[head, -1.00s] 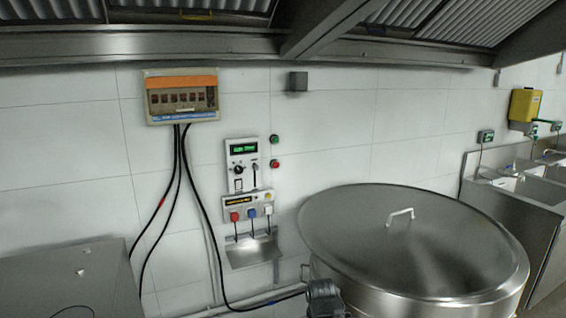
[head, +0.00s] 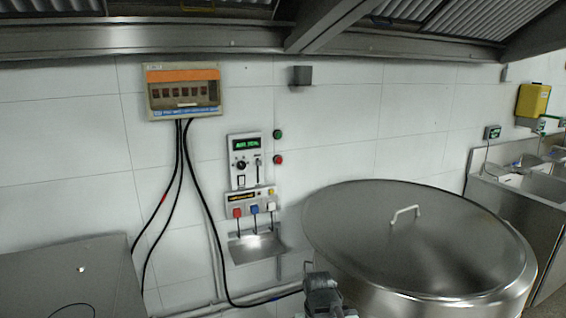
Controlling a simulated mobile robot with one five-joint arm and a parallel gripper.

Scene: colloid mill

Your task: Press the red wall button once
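The red wall button (head: 278,159) is a small round button on a dark mount on the white tiled wall, just right of the control panel (head: 243,160). A green button (head: 278,134) sits directly above it. My gripper (head: 321,283) appears as a dark grey shape at the bottom of the head view, in front of the large steel vessel's left side. It is low and to the right of the red button, well apart from it in the picture. Its fingers are too small and dark to tell whether they are open.
The large round lidded vessel (head: 440,235) fills the lower right. A small steel shelf (head: 256,249) sticks out below the sockets (head: 250,203). Black cables hang from the fuse box (head: 183,92). A steel surface (head: 70,275) stands lower left, and sinks (head: 535,180) stand far right.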

